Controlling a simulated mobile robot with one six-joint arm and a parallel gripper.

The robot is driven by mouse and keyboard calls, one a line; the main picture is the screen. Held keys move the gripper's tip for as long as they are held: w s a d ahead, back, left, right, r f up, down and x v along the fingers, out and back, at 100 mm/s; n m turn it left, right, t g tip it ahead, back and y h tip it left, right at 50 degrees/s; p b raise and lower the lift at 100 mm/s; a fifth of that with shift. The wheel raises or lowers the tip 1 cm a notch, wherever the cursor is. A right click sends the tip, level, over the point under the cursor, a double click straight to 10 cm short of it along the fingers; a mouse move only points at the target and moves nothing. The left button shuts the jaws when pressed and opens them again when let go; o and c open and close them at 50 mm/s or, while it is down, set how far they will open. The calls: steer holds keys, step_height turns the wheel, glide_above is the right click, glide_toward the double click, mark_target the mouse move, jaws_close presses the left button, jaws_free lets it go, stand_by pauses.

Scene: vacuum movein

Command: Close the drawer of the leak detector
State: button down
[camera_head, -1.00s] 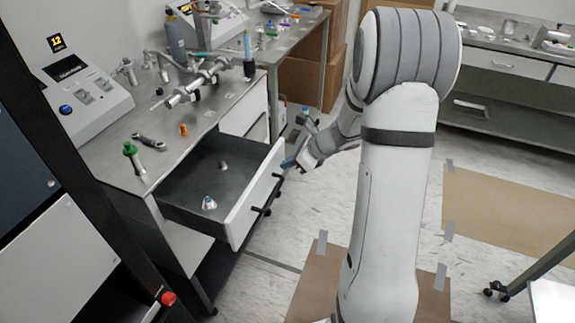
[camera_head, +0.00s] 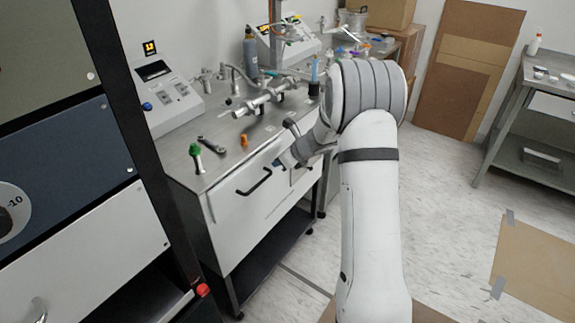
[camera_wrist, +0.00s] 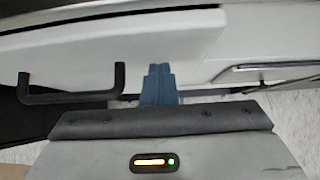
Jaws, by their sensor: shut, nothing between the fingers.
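The leak detector's white drawer (camera_head: 258,199) with its black bar handle (camera_head: 254,182) sits against the cabinet in the head view, and its inside no longer shows. I cannot tell whether its front is fully flush. In the wrist view the drawer front (camera_wrist: 130,42) fills the upper left, with the handle (camera_wrist: 70,92) left of my fingers. My gripper (camera_head: 258,159) is at the upper right of the drawer front. Its blue fingers (camera_wrist: 160,82) are shut and empty, pointing at the front just right of the handle; contact is unclear.
On the steel top stand a control box (camera_head: 172,103), a green-capped part (camera_head: 196,157), an orange part (camera_head: 244,140), a wrench (camera_head: 212,145) and a metal pipe assembly (camera_head: 265,100). A tall dark rack (camera_head: 110,130) stands left.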

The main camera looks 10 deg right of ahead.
steer(key=shift+w+a+r, duration=0.15)
steer(key=shift+w+r, duration=0.1)
steer(key=shift+r, duration=0.05)
